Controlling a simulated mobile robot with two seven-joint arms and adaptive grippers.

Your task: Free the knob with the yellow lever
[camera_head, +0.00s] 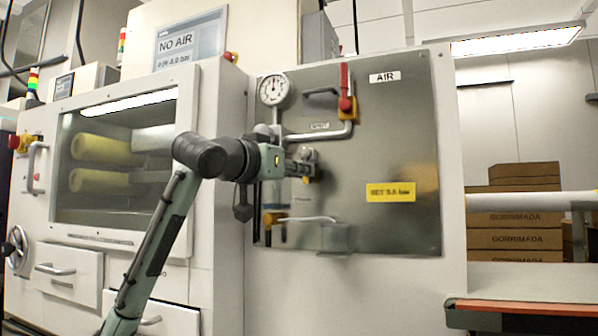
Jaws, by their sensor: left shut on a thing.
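My left gripper (311,168) reaches in from the left to the metal panel (400,130). It is shut on the small yellow lever (318,177), of which only a bit shows past the fingertips. A grey rounded knob (308,153) shows just above the fingers, close to them. The fingers hide much of this spot, so the exact grip is hard to see. My right gripper is not in view.
Around the knob are a round gauge (274,90), a red-handled valve (346,92), a bent pipe (335,132) and a lower yellow fitting (271,220). A yellow label (390,192) is at right. A windowed cabinet (120,160) stands left; cartons (515,220) are right.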

